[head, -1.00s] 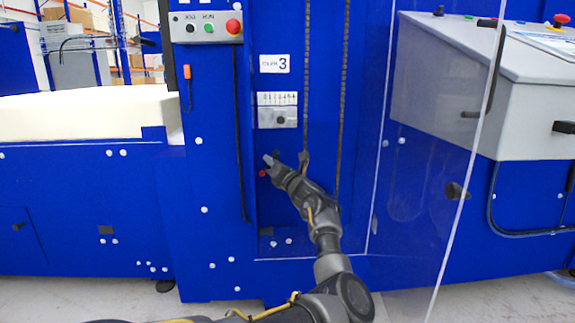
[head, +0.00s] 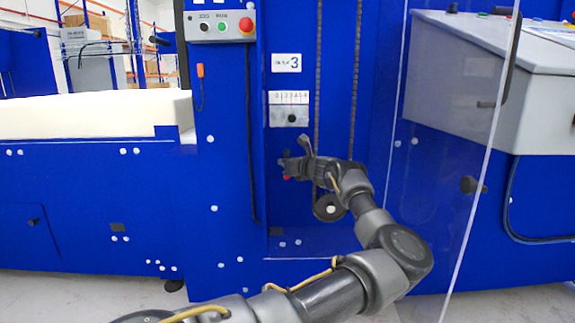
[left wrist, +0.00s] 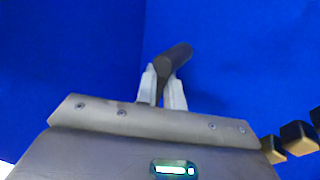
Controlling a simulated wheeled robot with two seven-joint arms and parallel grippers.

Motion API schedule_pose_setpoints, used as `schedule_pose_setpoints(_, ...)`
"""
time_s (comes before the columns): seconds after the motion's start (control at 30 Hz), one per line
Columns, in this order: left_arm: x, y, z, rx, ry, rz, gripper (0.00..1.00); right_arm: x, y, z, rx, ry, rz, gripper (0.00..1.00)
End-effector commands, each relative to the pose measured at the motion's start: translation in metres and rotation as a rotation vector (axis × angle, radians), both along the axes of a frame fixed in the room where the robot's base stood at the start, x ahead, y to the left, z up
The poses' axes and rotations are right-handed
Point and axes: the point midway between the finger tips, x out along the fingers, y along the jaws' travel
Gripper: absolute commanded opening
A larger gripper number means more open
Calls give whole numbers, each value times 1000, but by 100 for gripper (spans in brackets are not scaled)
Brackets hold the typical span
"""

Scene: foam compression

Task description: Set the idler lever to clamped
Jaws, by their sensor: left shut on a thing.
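My left arm reaches in from the bottom of the head view to the blue machine column. My left gripper (head: 296,164) is at the column front, below the white scale plate. In the left wrist view, my left gripper (left wrist: 163,79) has its two pale fingers closed around a dark cylindrical handle (left wrist: 178,58), which looks like the idler lever's grip. The handle's end sticks out past the fingers, tilted up to the right. In the head view the gripper and wrist cover much of the lever, so I cannot tell its full angle. A small red part (head: 287,178) shows just below the gripper.
Two chains run vertically, including the right chain (head: 357,70). A black wheel (head: 329,208) sits below my wrist. A clear panel (head: 440,190) stands to the right of my arm. A button box (head: 219,26) is above left. A scale plate (head: 289,108) is above the gripper.

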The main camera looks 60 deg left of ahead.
Motion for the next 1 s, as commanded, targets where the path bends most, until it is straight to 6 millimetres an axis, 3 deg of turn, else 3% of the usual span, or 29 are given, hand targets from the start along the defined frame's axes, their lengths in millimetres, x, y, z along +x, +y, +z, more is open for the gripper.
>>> schedule_pose_setpoints(0.5, 1, -1, 0, -12, -16, 0, 0, 1, 1, -1, -9, 3, 0, 44)
schedule_pose_setpoints(0.53, 1, -1, 0, -12, -16, 0, 11, 2, 1, -2, -9, 3, 0, 44)
schedule_pose_setpoints(0.67, 1, -1, 0, -12, -16, 0, 28, 2, 0, -2, -10, 4, -2, 44)
schedule_pose_setpoints(1.0, 1, -1, 5, -10, -16, 0, 28, 2, 0, 1, -9, 4, -4, 44)
